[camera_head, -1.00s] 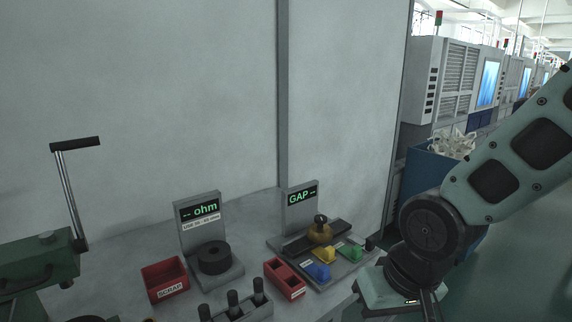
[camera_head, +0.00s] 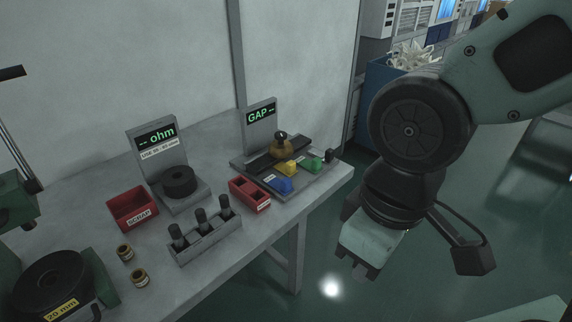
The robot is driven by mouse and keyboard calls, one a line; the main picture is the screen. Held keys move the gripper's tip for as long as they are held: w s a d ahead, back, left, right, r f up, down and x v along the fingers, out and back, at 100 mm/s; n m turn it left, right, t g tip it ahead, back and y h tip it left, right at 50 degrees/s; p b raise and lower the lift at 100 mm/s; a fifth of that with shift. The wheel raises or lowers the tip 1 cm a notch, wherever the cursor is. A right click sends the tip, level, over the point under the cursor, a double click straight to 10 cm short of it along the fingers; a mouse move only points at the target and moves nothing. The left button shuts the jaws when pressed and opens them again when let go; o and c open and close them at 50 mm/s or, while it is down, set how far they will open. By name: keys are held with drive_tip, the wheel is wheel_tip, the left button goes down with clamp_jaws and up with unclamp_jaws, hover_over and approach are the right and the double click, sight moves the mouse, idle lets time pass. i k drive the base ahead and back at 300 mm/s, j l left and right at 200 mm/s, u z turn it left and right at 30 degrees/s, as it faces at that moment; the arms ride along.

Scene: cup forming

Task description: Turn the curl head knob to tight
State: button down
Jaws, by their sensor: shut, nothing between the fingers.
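No part is labelled as the curl head knob, and I cannot make out a tight marking. A green machine (camera_head: 14,207) with a lever stands at the left edge, partly cut off. Below it is a black disc (camera_head: 50,285) labelled 20 mm. The GAP stand (camera_head: 260,118) at the back right has a brass piece with a dark top (camera_head: 282,146) on its base, and a small black knob-like part (camera_head: 329,156) at its right end. My gripper (camera_head: 358,270) is shut and empty, pointing down off the table's right edge, apart from everything.
A red SCRAP bin (camera_head: 132,208), the ohm stand (camera_head: 158,152), a rack of black-handled tools (camera_head: 205,240), a red two-slot box (camera_head: 249,194) and two brass rings (camera_head: 125,252) stand on the grey table (camera_head: 190,280). Blue, yellow and green blocks sit before the GAP stand. Floor at right is open.

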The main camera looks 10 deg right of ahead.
sight(281, 136)
drive_tip(key=i+j+u, duration=0.1)
drive_tip(key=u, duration=0.25)
drive_tip(key=i+j+u, duration=0.15)
drive_tip(key=u, duration=0.2)
drive_tip(key=i+j+u, duration=0.1)
drive_tip(key=u, duration=0.25)
